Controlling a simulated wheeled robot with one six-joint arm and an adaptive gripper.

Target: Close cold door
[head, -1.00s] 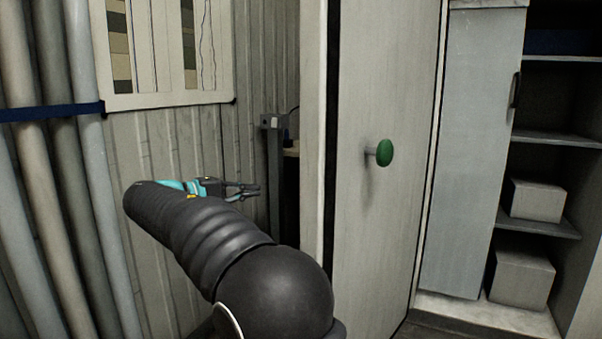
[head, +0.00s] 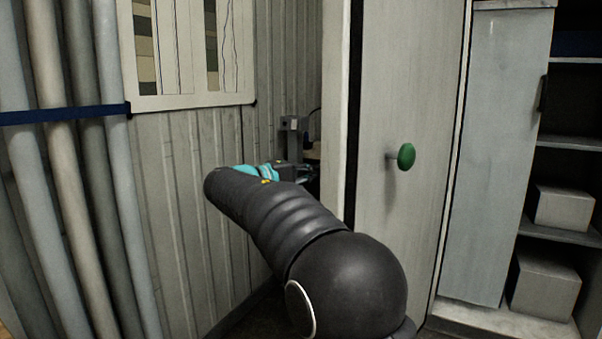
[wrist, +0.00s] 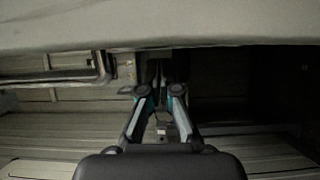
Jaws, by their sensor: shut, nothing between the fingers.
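The tall pale door (head: 405,230) with a round green knob (head: 406,157) stands right of centre in the head view. A black strip runs along its left side beside a pale vertical edge (head: 337,120). A dark gap lies left of that edge, so the door appears to stand open, though I cannot tell how far. My gripper (head: 309,173) is at this gap, left of the pale edge and away from the knob. In the wrist view my gripper (wrist: 161,90) is shut and empty, below a broad pale surface across the top. Contact with the door cannot be told.
A grey post (head: 292,135) stands in the gap near my gripper. Ribbed wall with a chart (head: 190,45) and several tall tubes (head: 60,200) fill the left. A grey cabinet door (head: 505,160) and shelves with boxes (head: 545,282) are at the right.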

